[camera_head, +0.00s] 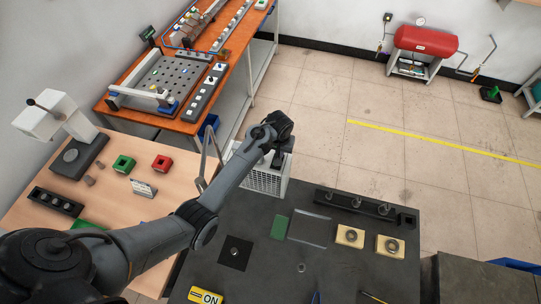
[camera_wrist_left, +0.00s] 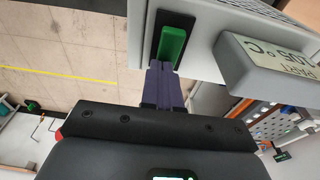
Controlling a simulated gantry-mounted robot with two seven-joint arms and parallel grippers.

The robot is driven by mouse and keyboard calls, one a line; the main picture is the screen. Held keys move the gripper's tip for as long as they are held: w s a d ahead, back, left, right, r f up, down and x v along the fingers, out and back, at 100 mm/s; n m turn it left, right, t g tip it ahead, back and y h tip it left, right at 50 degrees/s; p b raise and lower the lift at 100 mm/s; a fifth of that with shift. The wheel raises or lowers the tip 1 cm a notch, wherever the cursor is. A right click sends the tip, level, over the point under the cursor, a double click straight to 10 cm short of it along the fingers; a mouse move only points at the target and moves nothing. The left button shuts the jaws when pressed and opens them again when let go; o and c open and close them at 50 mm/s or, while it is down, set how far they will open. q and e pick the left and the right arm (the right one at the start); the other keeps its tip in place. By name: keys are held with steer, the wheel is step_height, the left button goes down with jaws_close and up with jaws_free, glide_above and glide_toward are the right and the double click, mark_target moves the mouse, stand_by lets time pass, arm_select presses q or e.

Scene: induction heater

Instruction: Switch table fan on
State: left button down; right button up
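The table fan (camera_head: 265,181) is a white box with a grille side, standing at the back edge of the dark table. In the left wrist view its pale housing (camera_wrist_left: 203,18) carries a green rocker switch (camera_wrist_left: 172,45) in a dark frame. My left gripper (camera_wrist_left: 162,68) has its two dark purple fingers together, with nothing seen between them. Its tips are at the near end of the green switch; I cannot tell whether they touch it. In the head view the left gripper (camera_head: 277,158) is over the fan and partly hidden by my wrist. My right gripper is not in view.
A display box (camera_wrist_left: 270,65) reading about 105 °C juts out beside the switch. The dark table (camera_head: 330,275) holds a rack (camera_head: 366,207), two yellow blocks (camera_head: 349,237) and a green plate (camera_head: 280,227). A wooden bench (camera_head: 125,200) with small parts stands left.

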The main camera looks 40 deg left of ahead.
arm_select(q)
steer(key=shift+s+f, duration=0.2)
steer(key=shift+s, duration=0.1)
steer(key=shift+w, duration=0.1)
steer(key=shift+d+r+p, duration=0.1)
steer(key=shift+p, duration=0.2)
steer(key=shift+s+d+p, duration=0.35)
steer(key=shift+s+p, duration=0.25)
steer(key=shift+s, duration=0.15)
steer(key=shift+r, duration=0.2)
